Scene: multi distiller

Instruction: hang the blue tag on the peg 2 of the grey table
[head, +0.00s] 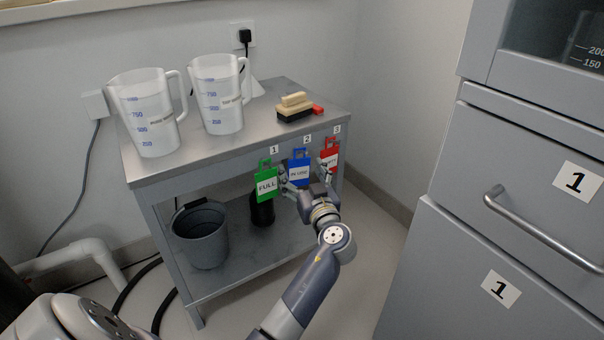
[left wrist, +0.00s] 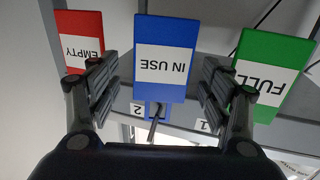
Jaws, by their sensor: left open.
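The blue tag (head: 299,168), marked IN USE, hangs at the edge of the grey table (head: 160,176), below the number 2 label (head: 307,139). In the left wrist view the blue tag (left wrist: 166,60) appears upside down, with peg 2 (left wrist: 154,128) at its handle; the tag looks to be on this peg. My left gripper (head: 307,181) is at the front of the tag. In the left wrist view its open fingers (left wrist: 157,80) stand either side of the tag, with gaps on both sides. My right gripper is not in view.
A green FULL tag (head: 266,182) hangs at number 1 and a red EMPTY tag (head: 330,155) at number 3, both close to my fingers. Two jugs (head: 147,110) and a brush (head: 295,107) stand on the tabletop. Grey drawers (head: 520,190) stand at the right.

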